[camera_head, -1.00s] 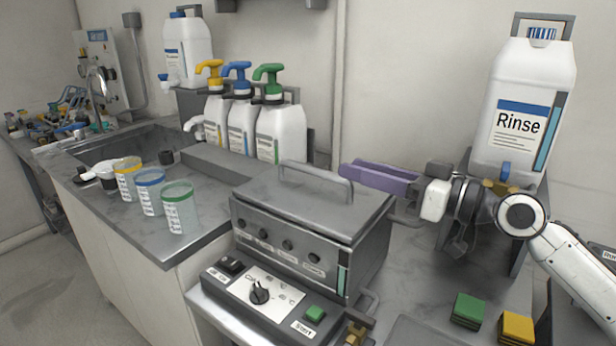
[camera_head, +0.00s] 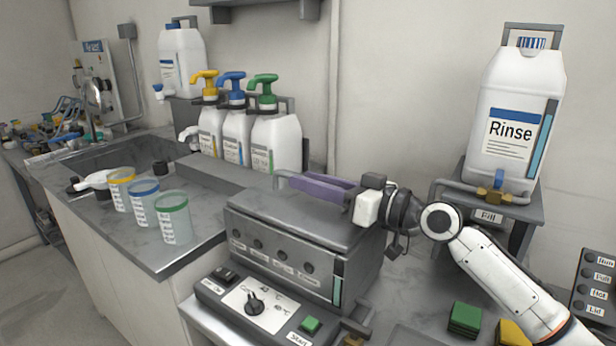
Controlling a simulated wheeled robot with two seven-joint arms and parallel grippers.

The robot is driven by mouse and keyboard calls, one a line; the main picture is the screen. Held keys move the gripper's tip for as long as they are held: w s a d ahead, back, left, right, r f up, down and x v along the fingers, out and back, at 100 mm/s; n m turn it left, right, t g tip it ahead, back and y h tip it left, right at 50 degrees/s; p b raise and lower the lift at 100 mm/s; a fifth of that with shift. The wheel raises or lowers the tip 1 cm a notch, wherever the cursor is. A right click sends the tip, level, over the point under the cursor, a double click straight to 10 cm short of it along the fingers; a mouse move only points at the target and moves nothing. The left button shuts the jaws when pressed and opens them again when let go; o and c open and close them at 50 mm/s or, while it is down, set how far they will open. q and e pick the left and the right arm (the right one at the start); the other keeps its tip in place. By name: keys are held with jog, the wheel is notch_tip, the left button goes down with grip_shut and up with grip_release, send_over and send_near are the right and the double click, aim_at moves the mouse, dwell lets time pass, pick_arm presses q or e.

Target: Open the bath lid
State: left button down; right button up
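The bath (camera_head: 285,262) is a grey metal box with a row of knobs on its front. Its flat grey lid (camera_head: 270,212) lies shut on top. The lid's bar handle (camera_head: 277,179) shows at its left end; the rest is hidden behind my fingers. My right gripper (camera_head: 300,184) has two long purple fingers, seen apart with a narrow gap, and lies over the lid at the handle. I cannot tell whether the fingers touch the handle. My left gripper is out of view.
A control panel with a dial (camera_head: 254,303) and a green button (camera_head: 310,325) is in front of the bath. A Rinse jug (camera_head: 515,115) stands on a stand at right. Pump bottles (camera_head: 275,142) stand behind, and cups (camera_head: 174,220) at left. A green block (camera_head: 464,318) lies right.

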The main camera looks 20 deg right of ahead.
jog(key=shift+w+a, duration=0.35)
jog(key=shift+c, duration=0.2)
grip_shut()
jog(key=shift+w+r, duration=0.1)
jog(key=shift+r, duration=0.05)
